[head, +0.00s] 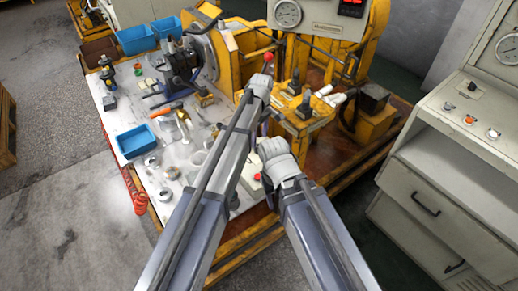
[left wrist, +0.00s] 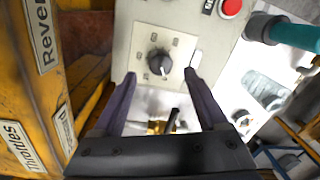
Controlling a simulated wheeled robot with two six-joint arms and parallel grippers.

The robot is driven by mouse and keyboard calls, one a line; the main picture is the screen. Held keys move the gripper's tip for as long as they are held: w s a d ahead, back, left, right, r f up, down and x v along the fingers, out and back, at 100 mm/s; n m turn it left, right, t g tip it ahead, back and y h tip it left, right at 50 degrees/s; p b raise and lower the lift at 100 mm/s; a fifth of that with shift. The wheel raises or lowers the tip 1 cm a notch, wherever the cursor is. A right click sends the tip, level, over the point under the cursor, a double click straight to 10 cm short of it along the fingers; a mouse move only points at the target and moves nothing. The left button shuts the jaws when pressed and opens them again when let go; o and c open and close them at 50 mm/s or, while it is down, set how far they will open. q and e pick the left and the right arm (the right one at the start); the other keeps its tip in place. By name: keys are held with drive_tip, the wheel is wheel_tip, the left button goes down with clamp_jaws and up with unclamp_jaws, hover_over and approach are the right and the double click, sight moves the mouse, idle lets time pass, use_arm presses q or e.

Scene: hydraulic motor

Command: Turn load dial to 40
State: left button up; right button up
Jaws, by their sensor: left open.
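The load dial (left wrist: 158,64) is a round black knob with a pale pointer mark, on a light grey panel (left wrist: 138,28) in the left wrist view. Small label marks surround it; they are too small to read. My left gripper (left wrist: 160,76) is open, with one dark finger on each side of the knob in the picture. The fingers look apart from the knob; I cannot tell how far above the panel they are. In the head view my arms cover most of this panel, and the dial is hidden.
A red button (left wrist: 230,8) sits on the panel close to the dial. A yellow frame with labels (left wrist: 40,90) stands at left in the wrist view. In the head view, blue bins (head: 136,140) and loose parts lie on the bench; a grey cabinet (head: 450,170) stands right.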

sight(259, 147)
use_arm(q)
wheel_tip(259, 147, down, 5)
drive_tip(key=b, duration=0.3)
drive_tip(key=shift+s+a+r+b, duration=0.1)
drive_tip(key=shift+b, duration=0.3)
clamp_jaws()
